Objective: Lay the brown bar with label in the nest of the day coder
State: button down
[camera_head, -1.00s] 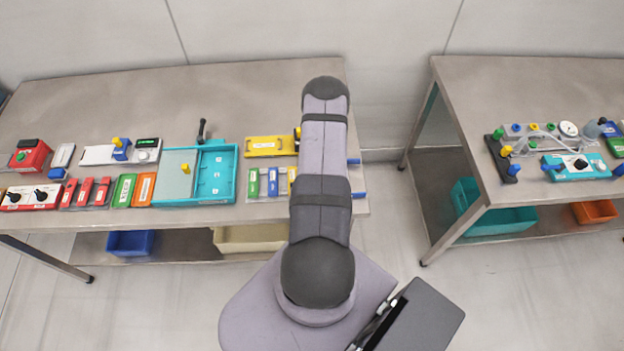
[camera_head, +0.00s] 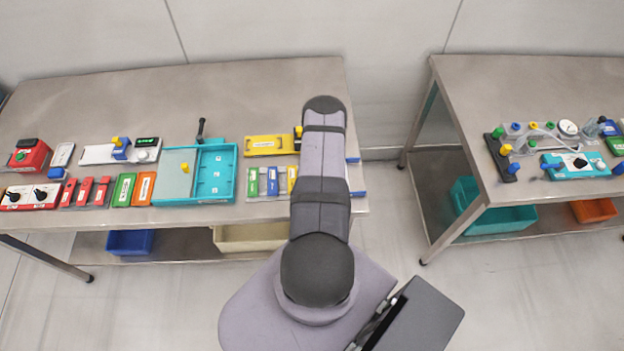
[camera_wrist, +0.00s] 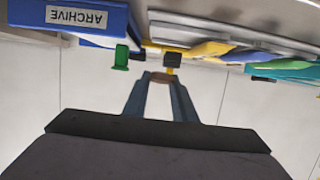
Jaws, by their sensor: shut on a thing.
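My gripper (camera_wrist: 160,88) shows in the wrist view, its two fingers apart with a small brown piece (camera_wrist: 158,77) between the tips. This seems to be the brown bar, seen on a small part only; no label shows on it. In the head view my arm hides the gripper and the bar. No name of the day coder can be read. A white unit with a blue block, a yellow knob and a green display (camera_head: 148,142) stands on the left table and may be it; I cannot tell.
A blue box marked ARCHIVE (camera_wrist: 82,17), a green clamp-like part (camera_wrist: 121,57) and a black block (camera_wrist: 172,60) are near the gripper. The left table (camera_head: 230,95) is bare at the back. A teal tray (camera_head: 215,175) stands at its front. A second table (camera_head: 530,85) is at right.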

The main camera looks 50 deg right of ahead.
jog(key=shift+f+b, duration=1.45)
jog(key=shift+f, duration=0.85)
jog(key=shift+f, duration=0.15)
jog(key=c, duration=1.5)
grip_release()
jog(key=shift+o, duration=0.2)
jog(key=p+v, duration=0.1)
jog(key=v, duration=0.2)
jog(key=shift+s+a+r+p, duration=0.15)
jog(key=shift+s+r+p, duration=0.05)
jog(key=shift+p, duration=0.2)
jog(key=shift+o, duration=0.5)
jog(key=shift+s+a+p, duration=0.5)
jog(key=shift+p, duration=0.05)
